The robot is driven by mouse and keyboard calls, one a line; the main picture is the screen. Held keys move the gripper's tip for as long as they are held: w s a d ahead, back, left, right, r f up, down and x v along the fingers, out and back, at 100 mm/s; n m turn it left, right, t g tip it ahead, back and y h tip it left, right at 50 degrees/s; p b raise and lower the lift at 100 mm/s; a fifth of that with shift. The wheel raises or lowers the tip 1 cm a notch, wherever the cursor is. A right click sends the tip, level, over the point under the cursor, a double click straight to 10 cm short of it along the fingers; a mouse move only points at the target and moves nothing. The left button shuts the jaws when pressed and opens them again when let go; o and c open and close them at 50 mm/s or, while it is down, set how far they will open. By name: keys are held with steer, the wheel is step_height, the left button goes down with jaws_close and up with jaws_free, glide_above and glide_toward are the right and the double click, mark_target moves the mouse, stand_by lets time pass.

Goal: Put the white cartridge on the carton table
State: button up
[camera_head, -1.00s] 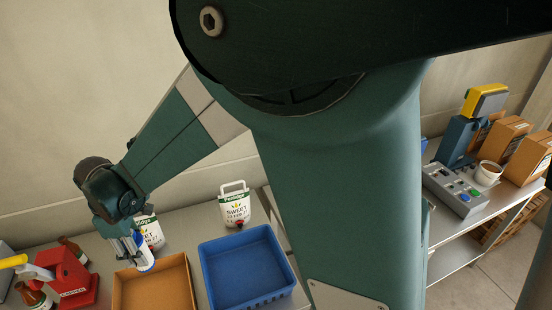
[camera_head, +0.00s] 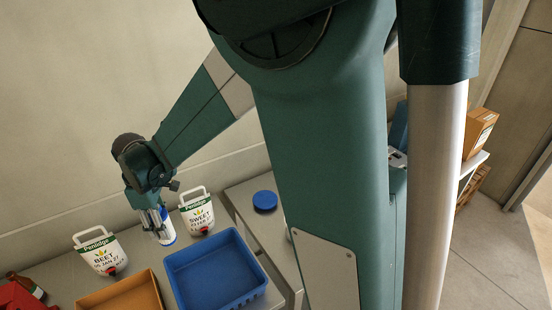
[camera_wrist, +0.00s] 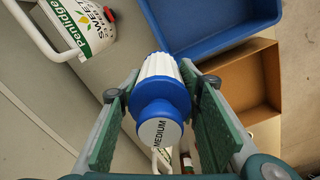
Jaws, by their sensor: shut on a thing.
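My gripper (camera_wrist: 158,118) is shut on the white cartridge (camera_wrist: 161,66), which has blue ends and a "MEDIUM" label on its near end. In the head view the cartridge (camera_head: 166,233) hangs from my gripper (camera_head: 156,219), above the grey table between the two white jugs and behind the blue tray.
A blue tray (camera_head: 178,287) and an orange tray (camera_head: 156,290) sit side by side on the grey table. White jugs marked "SWEET" (camera_head: 197,214) and "BEET" (camera_head: 99,252) stand behind them. A round blue lid-like thing (camera_head: 265,201) is on the neighbouring surface.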

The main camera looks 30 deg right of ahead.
steer(key=s+d+m, duration=0.2)
steer(key=d+m, duration=0.3)
steer(key=d, duration=2.7)
steer(key=s+d+m, duration=0.3)
steer(key=s+d, duration=0.5)
steer(key=d, duration=0.6)
steer(key=s+d+m, duration=0.3)
steer(key=s+d, duration=0.6)
steer(key=d, duration=0.5)
steer(key=shift+w+a+f, duration=0.15)
steer(key=shift+f, duration=1.15)
steer(key=shift+w+a+f, duration=0.1)
steer(key=shift+f, duration=1.2)
steer(key=shift+f, duration=2.95)
steer(key=shift+f, duration=2.05)
